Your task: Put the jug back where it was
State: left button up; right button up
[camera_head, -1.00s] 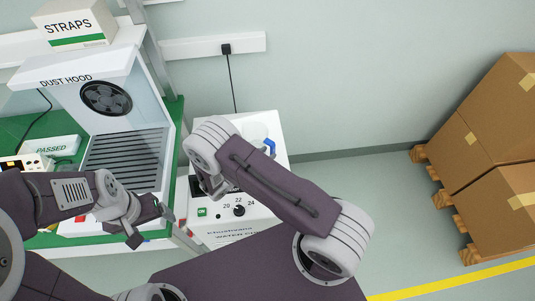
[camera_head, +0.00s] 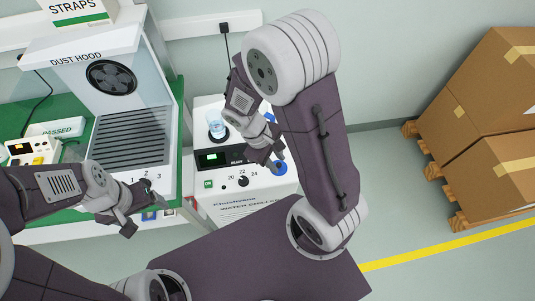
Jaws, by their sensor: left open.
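A clear vessel with bluish contents (camera_head: 217,127), which looks like the jug, stands upright on the back left of the white water chiller (camera_head: 235,205). A blue part (camera_head: 270,118) shows beside my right arm on the chiller; I cannot tell what it belongs to. My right gripper (camera_head: 268,155) is over the chiller's right half, right of the vessel and apart from it; its jaws are too small and overlapped to judge. My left gripper (camera_head: 145,215) is open and empty in front of the dust hood bench, left of the chiller.
The dust hood (camera_head: 100,55) stands on the green bench (camera_head: 55,218) at left. The chiller's front has a green display (camera_head: 211,157), a knob (camera_head: 243,181) and a blue disc (camera_head: 279,168). Boxes (camera_head: 495,130) on pallets stand at right. The floor between is clear.

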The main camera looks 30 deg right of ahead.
jog(key=r+m+t+y, duration=0.1)
jog(key=m, duration=0.1)
jog(key=a+r+m+t+y, duration=0.1)
jog(key=m, duration=0.1)
jog(key=a+r+m+t+y, duration=0.1)
jog(key=r+m, duration=0.1)
jog(key=m, duration=0.1)
jog(key=shift+s+a+r+y, duration=0.1)
jog(key=shift+s+a+y, duration=0.1)
jog(key=shift+y, duration=0.2)
jog(key=shift+s, duration=0.1)
